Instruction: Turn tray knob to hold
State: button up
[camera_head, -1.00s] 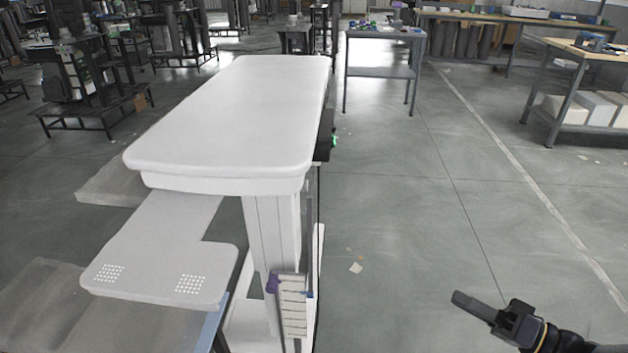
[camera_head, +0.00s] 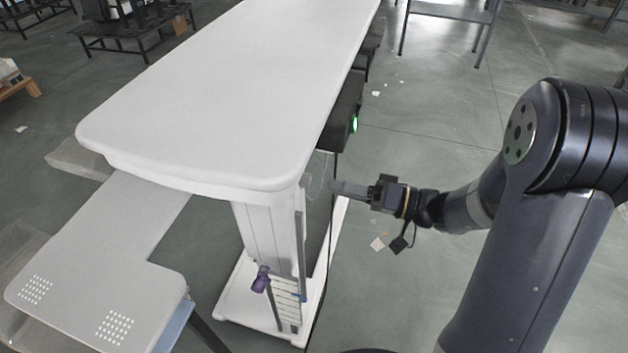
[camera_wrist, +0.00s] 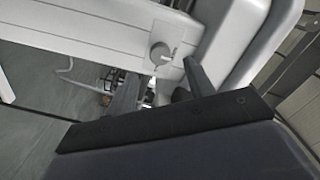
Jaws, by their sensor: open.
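A round grey knob (camera_wrist: 160,54) shows in the wrist view on a white beam (camera_wrist: 95,35), with small markings beside it. My gripper (camera_wrist: 158,82) is open and empty. Its two dark fingers point towards the knob, one to the lower left of it and one to the right; I see no contact. In the head view my gripper (camera_head: 334,188) is at the right side of the white column, below the large white tabletop (camera_head: 235,80); I cannot make out the grey knob there. The lower white tray (camera_head: 90,250) with two dotted patches extends to the left.
A black box (camera_head: 343,112) with a green light hangs under the tabletop's right edge, above my gripper. A purple clamp (camera_head: 261,279) and a ladder-like white strip (camera_head: 287,303) are on the column's lower part. Open floor (camera_head: 440,110) lies to the right.

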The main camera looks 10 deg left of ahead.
aim_at(310, 182)
jog(key=a, duration=0.6)
jog(key=shift+w+a, duration=0.2)
jog(key=shift+w, duration=0.1)
jog(key=c, duration=1)
jog(key=shift+o, duration=0.2)
